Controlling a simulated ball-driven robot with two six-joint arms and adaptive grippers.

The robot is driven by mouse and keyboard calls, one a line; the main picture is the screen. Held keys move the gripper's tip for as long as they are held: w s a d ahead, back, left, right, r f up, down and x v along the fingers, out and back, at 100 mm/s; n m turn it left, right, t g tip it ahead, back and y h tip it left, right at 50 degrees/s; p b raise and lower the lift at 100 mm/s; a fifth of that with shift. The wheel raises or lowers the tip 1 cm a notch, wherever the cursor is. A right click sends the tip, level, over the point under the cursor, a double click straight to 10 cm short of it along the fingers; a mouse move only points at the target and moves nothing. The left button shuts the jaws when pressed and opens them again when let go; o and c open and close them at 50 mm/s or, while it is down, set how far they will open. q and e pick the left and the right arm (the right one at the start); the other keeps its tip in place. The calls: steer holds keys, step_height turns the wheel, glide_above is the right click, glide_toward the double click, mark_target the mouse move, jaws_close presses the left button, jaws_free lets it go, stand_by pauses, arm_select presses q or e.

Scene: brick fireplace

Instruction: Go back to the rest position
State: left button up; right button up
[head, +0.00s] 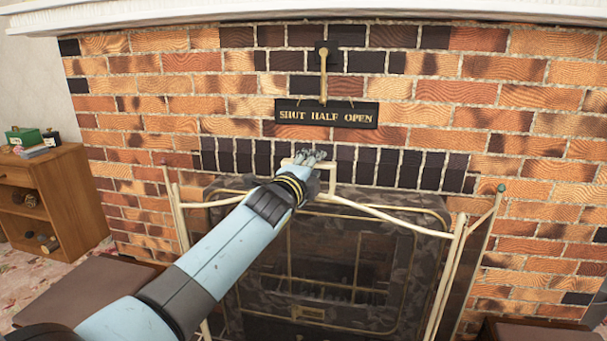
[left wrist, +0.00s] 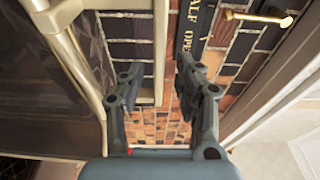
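My left gripper (head: 316,156) is at the end of my light blue arm, which reaches from the lower left to in front of the brick wall, by the top of the fireplace screen. In the left wrist view its two fingers (left wrist: 158,72) are apart with a clear gap. Nothing is gripped between them; brick and a pale bar show behind the gap. My right gripper is in neither view.
A brass damper lever (head: 323,75) hangs over a black sign (head: 327,113) reading "SHUT HALF OPEN". The cream-framed fire screen (head: 447,234) stands before the fireplace. A wooden cabinet (head: 72,195) stands left. A white mantel (head: 250,10) runs above.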

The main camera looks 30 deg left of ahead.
arm_select(q)
steer(key=s, duration=1)
steer(key=s+a+f+n+g, duration=0.1)
steer(key=s+f+g, duration=0.2)
steer(key=s+f, duration=0.65)
steer(key=s+f+n+g+p, duration=0.1)
steer(key=s+f+n+g, duration=0.3)
steer(key=f, duration=1)
steer(key=s+a+f+m+g, duration=0.1)
steer(key=s+f+g, duration=0.1)
steer(key=s+f, duration=0.75)
steer(key=s+f+n+g, duration=0.3)
steer(key=s+f, duration=0.3)
steer(key=s, duration=0.6)
steer(key=s+f+n+g, duration=0.2)
steer(key=s+f+n, duration=0.3)
steer(key=s, duration=0.7)
steer(key=s+a+f+n+g, duration=0.1)
steer(key=s+f+n+g, duration=0.2)
steer(key=s, duration=0.9)
step_height(320, 180, down, 4)
steer(key=shift+s+r+n+g+p, duration=0.15)
steer(key=shift+s+n+g+p, duration=0.25)
steer(key=shift+n, duration=0.7)
steer(key=shift+w+a, duration=0.1)
